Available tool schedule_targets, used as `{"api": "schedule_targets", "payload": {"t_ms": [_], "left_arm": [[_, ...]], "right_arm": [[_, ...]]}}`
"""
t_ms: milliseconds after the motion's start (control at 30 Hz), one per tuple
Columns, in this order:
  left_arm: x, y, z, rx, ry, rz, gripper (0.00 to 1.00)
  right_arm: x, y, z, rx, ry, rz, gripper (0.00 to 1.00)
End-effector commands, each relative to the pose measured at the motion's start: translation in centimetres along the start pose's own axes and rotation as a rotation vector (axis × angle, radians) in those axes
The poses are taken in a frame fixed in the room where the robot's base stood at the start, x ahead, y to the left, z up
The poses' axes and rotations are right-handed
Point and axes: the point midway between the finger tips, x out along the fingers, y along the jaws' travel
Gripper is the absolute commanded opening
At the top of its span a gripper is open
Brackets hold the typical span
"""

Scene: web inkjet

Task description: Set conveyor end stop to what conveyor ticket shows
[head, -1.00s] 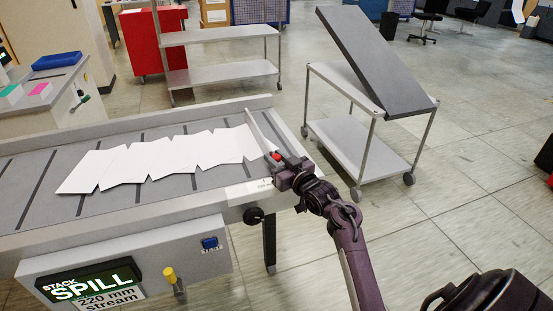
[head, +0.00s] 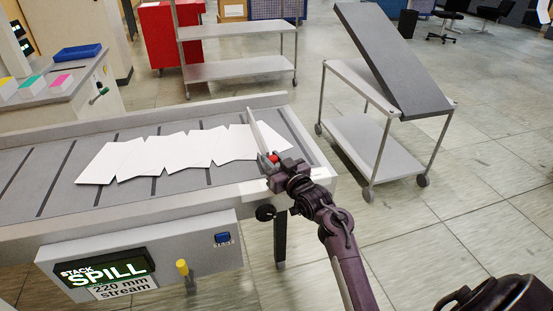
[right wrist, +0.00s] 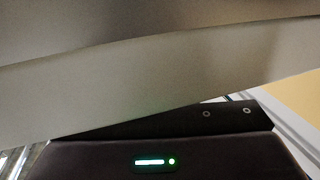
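The conveyor (head: 45,190) carries several overlapping white sheets (head: 150,157). The end stop (head: 258,132) is a thin pale plate standing across its right end, with a red part (head: 273,158) at its near end. My right gripper (head: 276,167) is at that near end and seems shut on the end stop; the fingertips are hidden. In the right wrist view a large grey plate (right wrist: 120,85) fills the upper part. The ticket (head: 125,288) reads "220 mm stream". The display (head: 105,270) above it reads "STACK SPILL". My left gripper is out of view.
The front panel has a blue button (head: 222,238) and a yellow-topped lever (head: 183,268). A black knob (head: 265,213) sits below the rail. A cart (head: 375,150) with a tilted grey board stands right of the conveyor, with open floor between.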

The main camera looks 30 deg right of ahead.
Motion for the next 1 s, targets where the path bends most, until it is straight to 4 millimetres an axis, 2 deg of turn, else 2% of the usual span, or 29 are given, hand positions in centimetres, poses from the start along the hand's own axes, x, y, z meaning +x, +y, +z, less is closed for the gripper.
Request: {"api": "schedule_targets", "payload": {"t_ms": [33,167,467,567,833,1000], "left_arm": [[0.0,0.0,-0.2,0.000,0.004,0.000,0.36],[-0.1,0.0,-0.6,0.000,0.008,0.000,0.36],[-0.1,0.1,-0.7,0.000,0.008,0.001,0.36],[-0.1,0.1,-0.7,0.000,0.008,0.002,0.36],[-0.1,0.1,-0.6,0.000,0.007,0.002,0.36],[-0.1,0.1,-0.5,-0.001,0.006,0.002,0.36]], "right_arm": [[0.0,0.1,0.0,-0.001,0.000,0.000,0.30],[0.0,0.1,0.0,-0.001,0.000,0.001,0.45],[-0.2,0.1,0.0,-0.001,-0.001,0.001,0.45],[-1.2,0.1,0.1,-0.001,-0.001,0.002,0.45],[-5.8,0.1,0.1,-0.002,-0.003,0.002,0.45],[-7.5,0.1,0.1,-0.001,-0.002,0.001,0.45]]}}
